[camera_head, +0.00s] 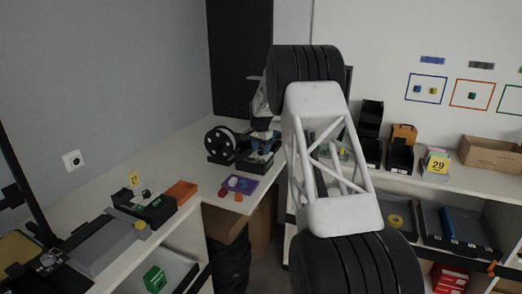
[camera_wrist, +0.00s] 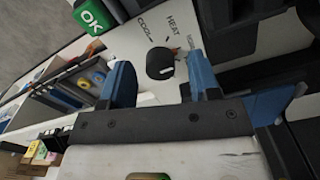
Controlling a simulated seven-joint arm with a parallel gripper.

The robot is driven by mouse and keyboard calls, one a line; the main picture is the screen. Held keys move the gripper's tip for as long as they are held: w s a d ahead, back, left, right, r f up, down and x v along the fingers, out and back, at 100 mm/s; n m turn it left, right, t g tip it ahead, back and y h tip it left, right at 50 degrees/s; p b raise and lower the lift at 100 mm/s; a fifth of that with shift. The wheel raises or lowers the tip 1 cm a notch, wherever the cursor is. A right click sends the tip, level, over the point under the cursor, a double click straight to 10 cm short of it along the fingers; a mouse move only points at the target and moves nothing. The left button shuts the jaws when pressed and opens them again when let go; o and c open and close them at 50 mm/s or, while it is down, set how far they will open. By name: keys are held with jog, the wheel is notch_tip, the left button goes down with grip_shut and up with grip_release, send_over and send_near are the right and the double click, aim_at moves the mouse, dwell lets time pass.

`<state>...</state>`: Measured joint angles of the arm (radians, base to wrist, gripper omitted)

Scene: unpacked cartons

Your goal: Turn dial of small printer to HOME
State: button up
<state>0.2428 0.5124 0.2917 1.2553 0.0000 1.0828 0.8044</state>
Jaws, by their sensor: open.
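In the wrist view, a round black dial (camera_wrist: 160,63) sits on a white panel (camera_wrist: 134,45) marked COOL and HEAT, with a third label at the right partly covered and hard to read. A pale mark shows on the dial's lower right side. My gripper (camera_wrist: 158,65) is open, its blue fingers on either side of the dial; whether they touch it cannot be told. In the head view, a small dark machine with a black spool (camera_head: 220,141), probably the printer, stands on the far counter. My arm hides part of that area, and the dial cannot be made out there.
A green OK button (camera_wrist: 93,17) is at the upper left of the wrist view. In the head view, a purple mat (camera_head: 239,185) with small pieces lies before the machine. Black bins (camera_head: 399,157) and a brown carton (camera_head: 490,154) stand at right.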

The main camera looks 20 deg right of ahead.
aim_at(261, 150)
jog(key=shift+r, duration=3.7)
jog(key=shift+a, duration=0.1)
jog(key=shift+s+a+r, duration=0.1)
jog(key=shift+s+r, duration=0.1)
jog(key=shift+r, duration=0.05)
jog(key=s+a+r+n, duration=0.2)
jog(key=s+a+r, duration=0.3)
jog(key=s, duration=0.6)
jog(key=s+a+r+n+t, duration=0.15)
jog(key=s+a+r, duration=0.35)
jog(key=s, duration=0.5)
jog(key=s+a+r+n, duration=0.2)
jog(key=s+a+r, duration=0.35)
jog(key=s, duration=0.55)
jog(key=s+a+f+n, duration=0.2)
jog(key=s+f, duration=0.1)
jog(key=s, duration=0.9)
jog(key=s+a+f+n, duration=0.2)
jog(key=s+a, duration=0.1)
jog(key=s, duration=0.9)
jog(key=s+a+f+n+t, duration=0.1)
jog(key=s+a+f+n, duration=0.1)
jog(key=s, duration=1)
jog(key=shift+s+a+f, duration=0.4)
jog(key=shift+a+f, duration=0.2)
jog(key=shift+f, duration=0.2)
